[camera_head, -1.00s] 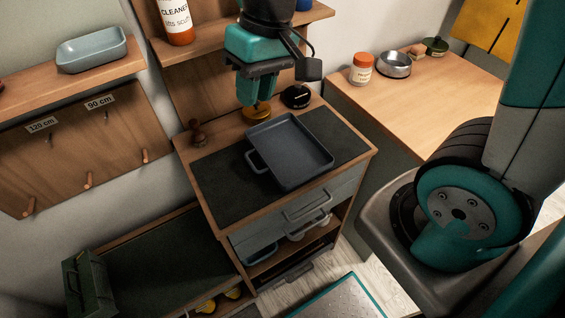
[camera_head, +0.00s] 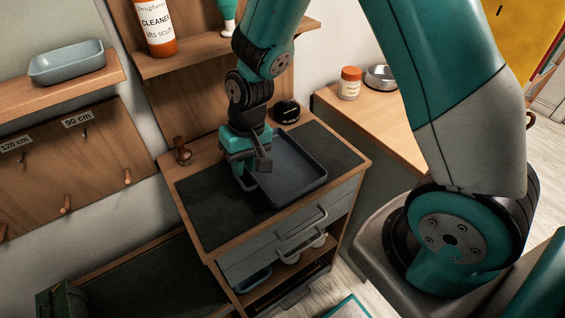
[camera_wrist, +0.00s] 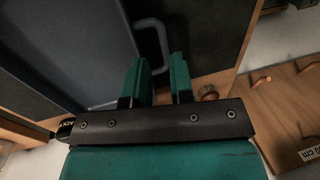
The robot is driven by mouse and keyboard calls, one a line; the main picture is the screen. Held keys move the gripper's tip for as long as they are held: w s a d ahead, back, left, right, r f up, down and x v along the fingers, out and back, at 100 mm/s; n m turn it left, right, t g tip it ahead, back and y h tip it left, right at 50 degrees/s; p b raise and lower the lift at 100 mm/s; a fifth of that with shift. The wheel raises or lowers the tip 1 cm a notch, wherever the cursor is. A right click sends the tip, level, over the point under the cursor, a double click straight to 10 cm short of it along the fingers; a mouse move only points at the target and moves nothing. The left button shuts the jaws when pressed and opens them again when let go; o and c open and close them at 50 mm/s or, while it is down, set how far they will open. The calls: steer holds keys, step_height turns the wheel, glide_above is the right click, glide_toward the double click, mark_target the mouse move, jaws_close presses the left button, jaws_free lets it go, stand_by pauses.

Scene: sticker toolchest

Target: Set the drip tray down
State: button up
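The drip tray, a dark blue-grey shallow rectangle (camera_head: 294,172), lies flat on the dark mat on top of the drawer chest. It fills the left of the wrist view (camera_wrist: 75,50), with a loop handle (camera_wrist: 150,24) on its near side. My gripper (camera_head: 246,182) is low at the tray's left edge in the head view and hides the handle there. In the wrist view my gripper's two teal fingers (camera_wrist: 159,62) are apart, with the handle's end at the gap between them. I cannot tell whether they touch it.
The dark mat (camera_head: 215,208) is bare left of the tray. A brown tamper-like object (camera_head: 182,152) stands at the chest's back left, and a black-lidded round item (camera_head: 287,111) behind the tray. A shelf with a cleaner bottle (camera_head: 155,27) rises behind.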

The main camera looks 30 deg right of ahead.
steer(key=f, duration=0.2)
steer(key=a+f, duration=0.1)
steer(key=f, duration=0.2)
steer(key=shift+w+a, duration=0.15)
steer(key=shift+w, duration=0.05)
jaws_close()
steer(key=shift+r, duration=0.1)
